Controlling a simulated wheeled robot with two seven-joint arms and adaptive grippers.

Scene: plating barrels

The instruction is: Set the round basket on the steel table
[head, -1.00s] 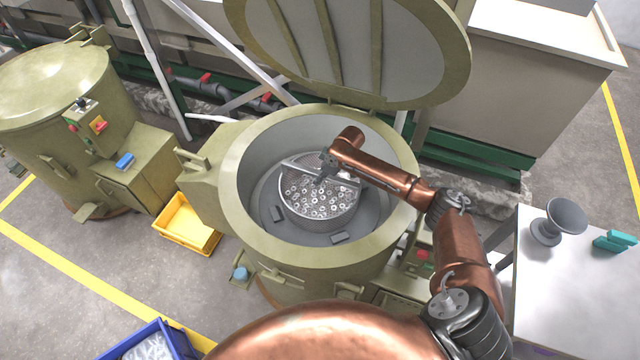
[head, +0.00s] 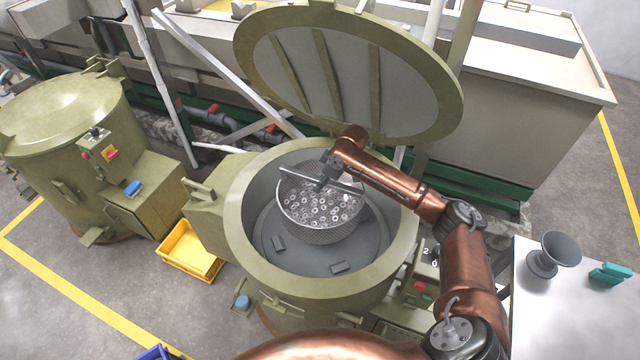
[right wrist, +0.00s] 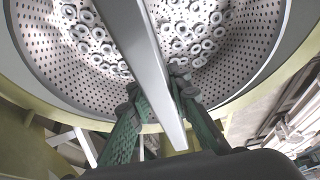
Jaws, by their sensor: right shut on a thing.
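The round basket (head: 318,234) is a perforated metal bowl with a flat bar handle across its top and many small metal rings inside. It is within the open drum of the olive machine (head: 237,246), raised above the drum's floor. My right gripper (head: 323,183) is shut on the handle bar. In the right wrist view, the green fingers of my right gripper (right wrist: 160,105) close on the bar, with the basket (right wrist: 45,50) beyond. The steel table (head: 570,310) is at the right edge of the head view. My left gripper is not in view.
A dark funnel-shaped piece (head: 556,252) and a teal object (head: 610,273) sit on the table. The machine's raised lid (head: 350,70) stands behind the drum. A second, closed machine (head: 65,110) and a yellow bin (head: 190,251) are at left.

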